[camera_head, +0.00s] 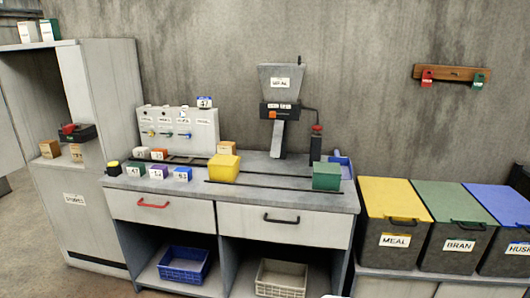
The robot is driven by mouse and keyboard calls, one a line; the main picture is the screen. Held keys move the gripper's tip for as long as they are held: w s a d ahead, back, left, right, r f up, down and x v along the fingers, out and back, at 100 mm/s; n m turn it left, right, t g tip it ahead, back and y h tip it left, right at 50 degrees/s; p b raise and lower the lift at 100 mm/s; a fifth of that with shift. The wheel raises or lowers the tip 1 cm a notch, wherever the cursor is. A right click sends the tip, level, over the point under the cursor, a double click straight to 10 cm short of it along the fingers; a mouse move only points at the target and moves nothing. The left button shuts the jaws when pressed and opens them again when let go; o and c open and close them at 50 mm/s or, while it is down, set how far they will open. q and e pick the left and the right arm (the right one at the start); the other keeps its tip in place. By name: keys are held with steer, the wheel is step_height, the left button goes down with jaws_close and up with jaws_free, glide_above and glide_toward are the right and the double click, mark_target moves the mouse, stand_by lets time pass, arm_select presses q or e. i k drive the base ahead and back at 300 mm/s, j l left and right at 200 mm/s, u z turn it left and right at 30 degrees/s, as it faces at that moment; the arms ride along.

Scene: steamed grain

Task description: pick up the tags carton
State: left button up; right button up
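I cannot make out a carton that reads "tags". Two small brown cartons stand in the open cabinet at the left: one (50,149) at the front left, and one (76,153) with a pale label beside it; their print is too small to read. Neither gripper's fingers are in view. A dark shape at the far right edge may be part of my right arm.
A red and black device (77,132) sits behind the brown cartons. The workbench (262,206) holds small coloured blocks, a yellow box (224,168), a green box (326,176) and a hopper (281,84). Lidded bins, including the yellow-lidded one (394,241), stand right. Floor shows at lower left.

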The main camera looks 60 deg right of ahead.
mark_target(224, 148)
steer(key=z, duration=1.75)
